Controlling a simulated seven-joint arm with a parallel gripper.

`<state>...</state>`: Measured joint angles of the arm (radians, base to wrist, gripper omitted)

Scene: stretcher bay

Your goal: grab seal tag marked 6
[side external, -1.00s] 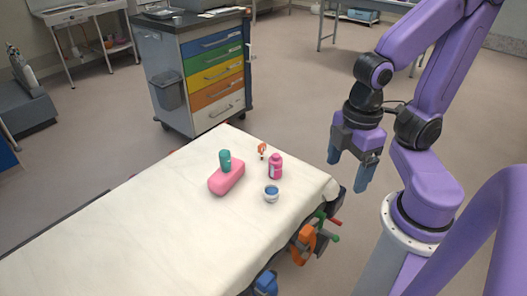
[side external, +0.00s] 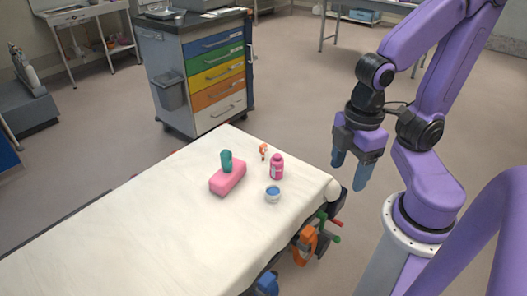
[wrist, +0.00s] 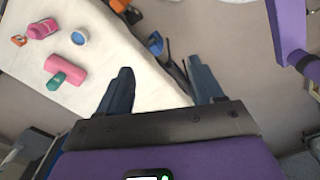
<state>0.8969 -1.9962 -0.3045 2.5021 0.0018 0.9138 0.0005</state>
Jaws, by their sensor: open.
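A small orange tag-like item (side external: 263,151) lies on the white-covered stretcher (side external: 120,225), near its far edge; it also shows in the wrist view (wrist: 19,40). It may be the seal tag, but no number is readable on it. My gripper (side external: 351,178) is open and empty. It hangs in the air right of the stretcher's end, well apart from the orange item. In the wrist view its two blue-grey fingers (wrist: 160,85) are spread, with the stretcher edge between and beyond them.
A drawer cart (side external: 205,75) stands behind. The stretcher's left part is clear.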

